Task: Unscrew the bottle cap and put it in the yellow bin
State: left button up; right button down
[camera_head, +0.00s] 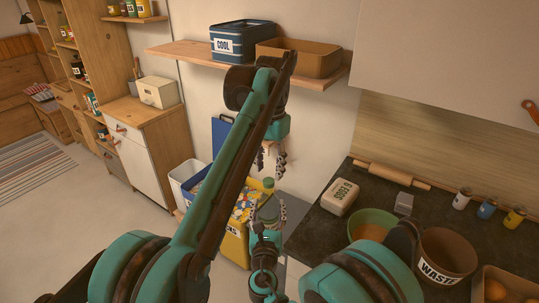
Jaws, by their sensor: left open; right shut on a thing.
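A green bottle (267,206) stands roughly upright between the fingers of my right gripper (267,214), which is shut on it. The bottle's top (268,183) points up; it is too small to tell the cap apart clearly. My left gripper (269,164) is open above the bottle, fingers pointing down and apart from it. A yellow bin (235,247) is behind and left of the bottle, with colourful contents at its top. My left arm and the bottle hide part of the bin.
A white bin (184,172) and a blue panel (219,128) are left of the yellow bin. A dark counter (318,222) at right holds a soda box (341,198), green bowl (373,219) and waste bin (447,253). A wall shelf (190,51) is above.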

aim_at(269, 180)
pick_arm(q)
jog(key=shift+f, duration=1.65)
grip_shut()
jog(key=shift+n, duration=1.2)
jog(key=shift+r, duration=0.15)
jog(key=shift+r, duration=1)
jog(key=shift+r, duration=0.1)
